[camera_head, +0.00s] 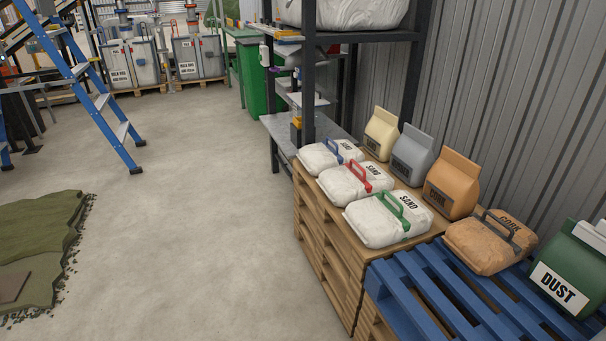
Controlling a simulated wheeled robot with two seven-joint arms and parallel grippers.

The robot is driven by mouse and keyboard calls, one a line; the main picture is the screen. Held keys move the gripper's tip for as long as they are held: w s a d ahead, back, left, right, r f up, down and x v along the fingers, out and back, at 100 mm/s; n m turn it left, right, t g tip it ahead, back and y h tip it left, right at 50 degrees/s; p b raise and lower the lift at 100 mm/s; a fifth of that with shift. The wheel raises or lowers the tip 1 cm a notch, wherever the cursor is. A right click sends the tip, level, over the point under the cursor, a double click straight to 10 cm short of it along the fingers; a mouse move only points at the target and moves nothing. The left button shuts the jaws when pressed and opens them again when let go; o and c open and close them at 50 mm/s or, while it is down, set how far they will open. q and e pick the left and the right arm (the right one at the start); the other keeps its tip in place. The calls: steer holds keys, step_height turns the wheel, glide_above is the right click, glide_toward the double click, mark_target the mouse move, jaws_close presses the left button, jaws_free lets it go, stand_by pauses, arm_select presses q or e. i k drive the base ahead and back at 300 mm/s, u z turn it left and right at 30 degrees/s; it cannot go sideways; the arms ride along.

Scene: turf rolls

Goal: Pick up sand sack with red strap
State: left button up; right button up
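The sand sack with the red strap (345,184) is a white sack lying flat on a stack of wooden pallets (322,245) right of centre. Its red strap (359,174) stands up as a handle over the middle of the sack. A white sand sack with a blue strap (319,158) lies behind it. A white sand sack with a green strap (371,222) lies in front of it. The three lie close together in a row. Neither of my grippers is in view.
Upright cream (381,132), grey (413,154) and orange (453,182) bags stand behind the sacks. A brown sack (483,248) and a green dust bag (572,265) sit on a blue pallet (447,292). A dark shelf post (308,70) rises behind. Open floor (190,220) lies left.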

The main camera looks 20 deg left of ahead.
mark_target(345, 184)
steer(key=u, duration=1.1)
steer(key=i, duration=2.85)
steer(key=z, duration=1.1)
steer(key=i, duration=0.3)
steer(key=z, duration=0.4)
